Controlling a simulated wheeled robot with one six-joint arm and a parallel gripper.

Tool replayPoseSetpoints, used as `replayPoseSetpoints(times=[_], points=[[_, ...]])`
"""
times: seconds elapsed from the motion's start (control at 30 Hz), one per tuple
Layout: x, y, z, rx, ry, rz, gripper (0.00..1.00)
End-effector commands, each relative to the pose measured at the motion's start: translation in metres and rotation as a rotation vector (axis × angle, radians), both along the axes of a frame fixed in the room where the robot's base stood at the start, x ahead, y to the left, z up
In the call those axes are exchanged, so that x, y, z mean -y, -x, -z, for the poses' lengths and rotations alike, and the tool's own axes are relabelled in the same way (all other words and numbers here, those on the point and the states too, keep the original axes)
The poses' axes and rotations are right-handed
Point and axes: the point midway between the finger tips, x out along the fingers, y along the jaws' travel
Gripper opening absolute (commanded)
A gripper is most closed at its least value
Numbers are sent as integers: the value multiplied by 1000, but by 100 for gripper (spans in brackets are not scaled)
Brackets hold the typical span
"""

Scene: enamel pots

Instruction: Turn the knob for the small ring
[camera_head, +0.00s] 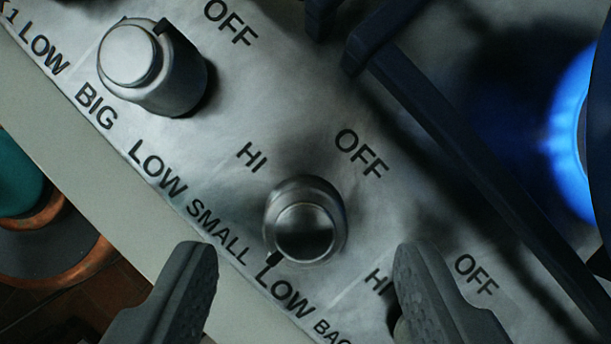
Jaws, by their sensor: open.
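My gripper (306,255) is open. Its grey fingers show at the bottom, one on each side of this knob in the picture, with gaps between them and the knob. I cannot tell how far above the panel they are.
The BIG knob (150,65) stands at the upper left, its mark towards OFF. Another knob is mostly hidden behind my right finger. Dark grate bars (450,150) cross the right side. A blue flame (570,130) burns at the right edge. A teal and copper item lies at the left.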

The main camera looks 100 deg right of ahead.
Motion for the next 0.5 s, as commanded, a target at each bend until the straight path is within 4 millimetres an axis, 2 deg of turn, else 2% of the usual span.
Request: replayPoseSetpoints(times=[0.2,0.5], points=[[-9,-1,22,-2,0,-1,54],[-12,-2,29,1,0,0,54]])
